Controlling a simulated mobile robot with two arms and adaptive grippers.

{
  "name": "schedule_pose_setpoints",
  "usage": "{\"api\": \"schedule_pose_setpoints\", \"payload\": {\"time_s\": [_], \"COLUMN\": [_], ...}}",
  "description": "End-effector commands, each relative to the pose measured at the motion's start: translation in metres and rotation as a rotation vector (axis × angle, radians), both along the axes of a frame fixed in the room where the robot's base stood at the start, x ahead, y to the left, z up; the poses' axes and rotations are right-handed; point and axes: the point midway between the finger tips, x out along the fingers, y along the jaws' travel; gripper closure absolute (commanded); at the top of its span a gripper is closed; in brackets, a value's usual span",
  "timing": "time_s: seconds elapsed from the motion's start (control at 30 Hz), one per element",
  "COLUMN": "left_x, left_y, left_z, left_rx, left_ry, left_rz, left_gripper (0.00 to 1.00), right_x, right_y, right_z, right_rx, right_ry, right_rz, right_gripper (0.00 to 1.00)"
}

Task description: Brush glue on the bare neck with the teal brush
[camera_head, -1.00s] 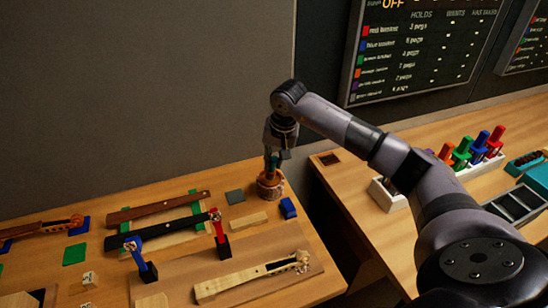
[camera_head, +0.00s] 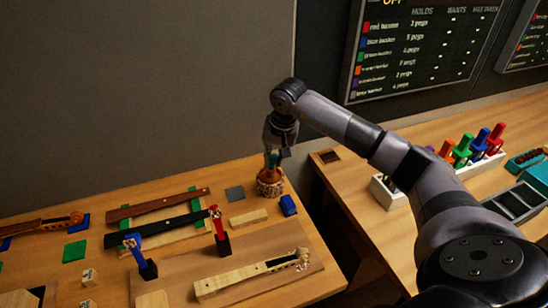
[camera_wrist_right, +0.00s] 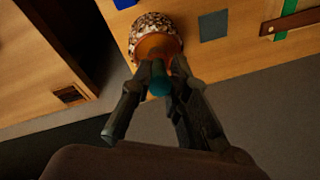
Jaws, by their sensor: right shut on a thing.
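The bare neck (camera_head: 228,283) is pale wood with a scroll at its right end. It lies on a brown board at the front of the left bench. My right gripper (camera_head: 272,158) is upright over the glue pot (camera_head: 270,187), well behind the neck. It is shut on the teal brush, whose teal handle shows between the fingers in the right wrist view (camera_wrist_right: 160,84). The brush's lower end is hidden at the pot; the speckled pot with its orange-brown inside shows in that view (camera_wrist_right: 152,28). My left gripper is out of view.
A blue tool (camera_head: 146,267) and a red tool (camera_head: 221,240) stand in black holders close behind the neck. Dark fingerboards (camera_head: 155,230) lie farther back. A gap separates the two benches.

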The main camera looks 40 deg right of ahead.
Motion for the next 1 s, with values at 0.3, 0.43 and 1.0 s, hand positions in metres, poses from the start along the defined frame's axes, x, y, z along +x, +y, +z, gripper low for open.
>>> {"api": "schedule_pose_setpoints", "payload": {"time_s": [0.3,0.43,1.0], "left_x": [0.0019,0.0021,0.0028], "left_y": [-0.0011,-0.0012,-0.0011], "left_z": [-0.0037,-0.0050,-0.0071], "left_rx": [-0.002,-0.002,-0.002], "left_ry": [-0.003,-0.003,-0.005], "left_rz": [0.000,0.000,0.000], "left_gripper": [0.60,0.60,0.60], "right_x": [0.0002,0.0002,0.0001], "right_y": [-0.0001,-0.0002,-0.0002], "right_z": [-0.0042,-0.0057,-0.0082], "right_rx": [-0.001,-0.001,-0.001], "right_ry": [-0.001,-0.001,-0.001], "right_rz": [0.000,0.000,0.000], "right_gripper": [1.00,1.00,1.00]}}
